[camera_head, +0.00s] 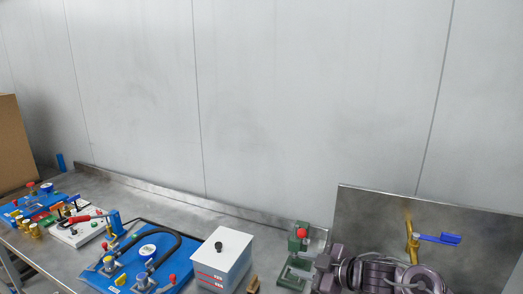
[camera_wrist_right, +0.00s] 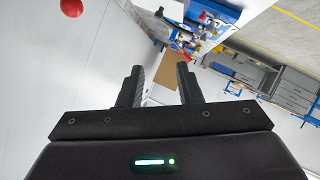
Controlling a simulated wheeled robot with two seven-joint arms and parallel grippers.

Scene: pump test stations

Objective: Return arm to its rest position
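My right gripper (camera_wrist_right: 161,78) shows in the right wrist view with its two dark fingers apart and nothing between them. Past the fingertips, the wall and the bench appear tilted in that view. In the head view I cannot clearly make out either gripper or arm. My left gripper is in neither view. The rest position itself has no visible marker.
A steel bench (camera_head: 190,211) runs along a grey wall. It bears blue test stations (camera_head: 125,268), a white box (camera_head: 221,262) and a green red-knobbed fixture (camera_head: 294,262). A purple pump (camera_head: 372,273) and blue-handled valve (camera_head: 437,239) stand at the right. A red ball (camera_wrist_right: 71,7) is near the wrist camera.

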